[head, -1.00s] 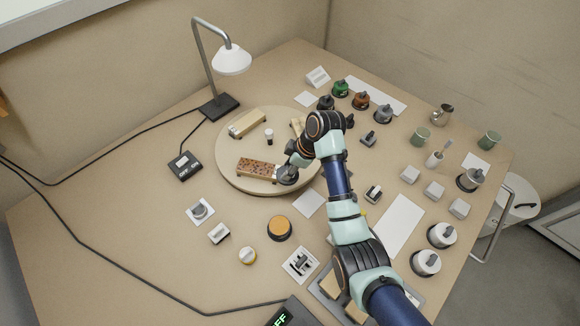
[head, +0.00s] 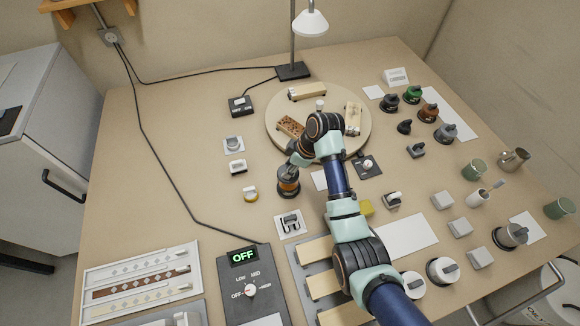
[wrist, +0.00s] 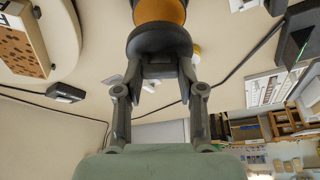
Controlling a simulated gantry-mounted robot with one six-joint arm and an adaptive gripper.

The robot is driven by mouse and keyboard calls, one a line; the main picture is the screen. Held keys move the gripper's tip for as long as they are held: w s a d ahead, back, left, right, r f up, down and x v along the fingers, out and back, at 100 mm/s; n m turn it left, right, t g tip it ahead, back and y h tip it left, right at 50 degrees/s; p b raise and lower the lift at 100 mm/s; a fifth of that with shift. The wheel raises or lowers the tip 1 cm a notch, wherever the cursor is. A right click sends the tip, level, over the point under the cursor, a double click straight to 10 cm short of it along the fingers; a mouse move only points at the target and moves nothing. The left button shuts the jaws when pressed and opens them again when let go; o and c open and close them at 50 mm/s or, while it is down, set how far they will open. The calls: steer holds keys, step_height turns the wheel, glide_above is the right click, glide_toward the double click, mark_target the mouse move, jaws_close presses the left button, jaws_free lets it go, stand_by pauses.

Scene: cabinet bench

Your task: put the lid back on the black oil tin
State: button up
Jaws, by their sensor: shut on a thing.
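The black oil tin (head: 289,187) with an orange band or face stands on the bench at the left front of the turntable. My gripper (head: 292,165) is directly over it and shut on a dark round lid (wrist: 160,41). The wrist view shows both fingers of my gripper (wrist: 160,72) closed at the lid. Orange-brown of the tin (wrist: 160,11) shows just beyond the lid. My fingers partly hide the lid.
A round turntable (head: 272,117) with wooden blocks lies behind. Several knobbed pots, including a green one (head: 411,95), stand at back right. Bench between tin and left cable is mostly clear.

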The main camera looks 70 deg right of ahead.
step_height(320, 180, down, 3)
steer(key=b, duration=0.3)
steer(key=shift+f, duration=1.15)
steer(key=shift+p, duration=0.5)
steer(key=shift+f+p, duration=0.15)
steer(key=shift+p, duration=0.35)
stand_by(1.5)
steer(key=o, duration=0.9)
steer(key=shift+o, duration=0.5)
